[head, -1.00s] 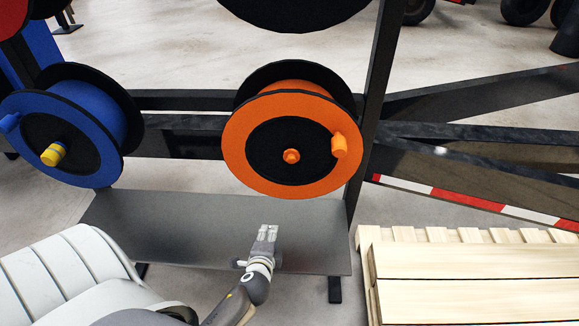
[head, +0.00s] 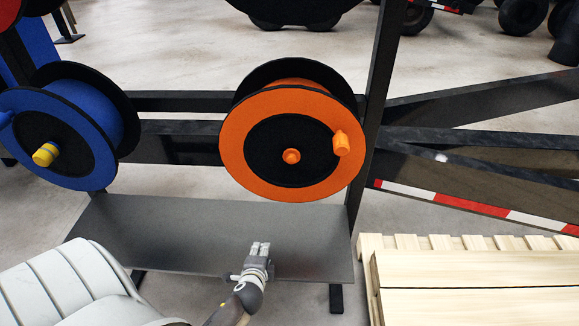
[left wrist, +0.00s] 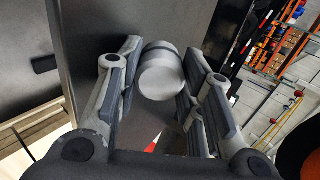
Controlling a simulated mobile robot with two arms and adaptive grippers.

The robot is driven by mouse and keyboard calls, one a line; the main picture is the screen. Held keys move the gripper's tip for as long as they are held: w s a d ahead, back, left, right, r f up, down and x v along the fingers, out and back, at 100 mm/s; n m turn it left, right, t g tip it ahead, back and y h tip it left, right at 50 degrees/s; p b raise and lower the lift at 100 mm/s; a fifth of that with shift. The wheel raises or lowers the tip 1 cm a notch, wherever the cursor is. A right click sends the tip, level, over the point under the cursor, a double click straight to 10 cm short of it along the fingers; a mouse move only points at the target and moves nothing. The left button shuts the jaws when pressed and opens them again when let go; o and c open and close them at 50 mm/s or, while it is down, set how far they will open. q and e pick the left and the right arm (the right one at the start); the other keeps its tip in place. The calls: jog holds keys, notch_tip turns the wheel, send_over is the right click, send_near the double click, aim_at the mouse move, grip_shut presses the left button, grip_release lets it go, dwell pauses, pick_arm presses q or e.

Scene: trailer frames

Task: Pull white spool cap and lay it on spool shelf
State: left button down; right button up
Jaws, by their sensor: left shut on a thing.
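The white spool cap (left wrist: 161,78), a short cylinder with a dark band, sits between the fingers of my left gripper (left wrist: 158,88) in the left wrist view. In the head view my left gripper (head: 260,248) shows over the front part of the dark grey spool shelf (head: 190,235), shut on the cap. The cap is too small there to make out clearly, and I cannot tell whether it touches the shelf. The shelf also shows in the left wrist view (left wrist: 105,30). My right gripper is not in view.
An orange spool (head: 235,155) hangs above the shelf, with a blue spool (head: 85,110) to its left. A dark upright post (head: 376,100) stands at the right. Light wooden pallets (head: 470,270) lie at lower right. The shelf's surface looks clear.

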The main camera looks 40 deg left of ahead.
pick_arm(q)
jog(key=c, duration=1.1)
grip_release()
jog(key=shift+o, duration=1)
jog(key=o, duration=0.5)
jog(key=shift+s+f, duration=0.1)
